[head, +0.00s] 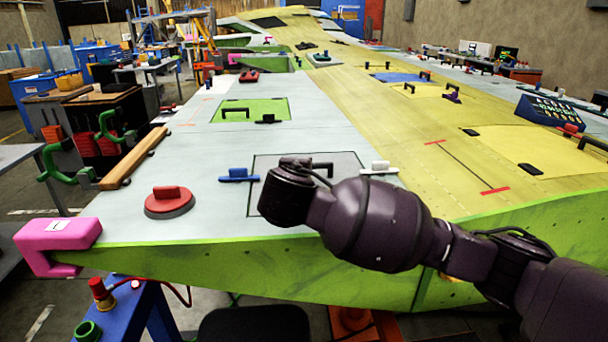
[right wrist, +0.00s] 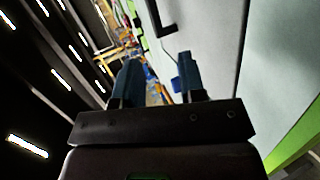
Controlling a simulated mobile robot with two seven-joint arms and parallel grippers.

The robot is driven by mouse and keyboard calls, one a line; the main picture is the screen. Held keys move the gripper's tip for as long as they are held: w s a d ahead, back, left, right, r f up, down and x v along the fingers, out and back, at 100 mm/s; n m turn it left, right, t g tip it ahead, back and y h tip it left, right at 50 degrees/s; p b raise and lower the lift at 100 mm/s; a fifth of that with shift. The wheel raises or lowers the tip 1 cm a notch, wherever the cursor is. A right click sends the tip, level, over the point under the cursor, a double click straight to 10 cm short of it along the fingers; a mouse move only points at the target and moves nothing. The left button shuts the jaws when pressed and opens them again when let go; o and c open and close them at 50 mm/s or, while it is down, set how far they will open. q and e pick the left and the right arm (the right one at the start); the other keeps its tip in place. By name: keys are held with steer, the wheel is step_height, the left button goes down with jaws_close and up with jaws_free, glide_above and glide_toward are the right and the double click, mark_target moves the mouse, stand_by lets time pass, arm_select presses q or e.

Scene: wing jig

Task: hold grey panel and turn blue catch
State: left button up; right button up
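The grey panel (head: 344,162) is a dark-outlined rectangle in the wing's near grey skin, with a black handle (head: 322,166). The blue catch (head: 239,175) is just left of the panel's left edge, its bar roughly crosswise in the picture. A white catch (head: 379,168) is on the panel's right side. My right arm reaches in from the right over the panel and hides its lower part. In the right wrist view my right gripper (right wrist: 158,78) has its two blue-grey fingers apart, with nothing seen between them. A black handle (right wrist: 163,22) shows beyond it. My left gripper is not in view.
A red round knob (head: 169,202) sits left of the panel on the wing. A pink clamp (head: 58,240) grips the near left corner. A wooden bar (head: 134,158) lies along the left edge. A green panel (head: 250,110) is farther back. Grey skin between these is clear.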

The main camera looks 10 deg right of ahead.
steer(key=shift+w+d+r+m+h, duration=0.15)
steer(key=shift+w+d+m+h, duration=0.2)
steer(key=shift+w+d, duration=0.25)
steer(key=shift+w, duration=0.25)
steer(key=x, duration=1.1)
steer(key=shift+w, duration=0.15)
jaws_close()
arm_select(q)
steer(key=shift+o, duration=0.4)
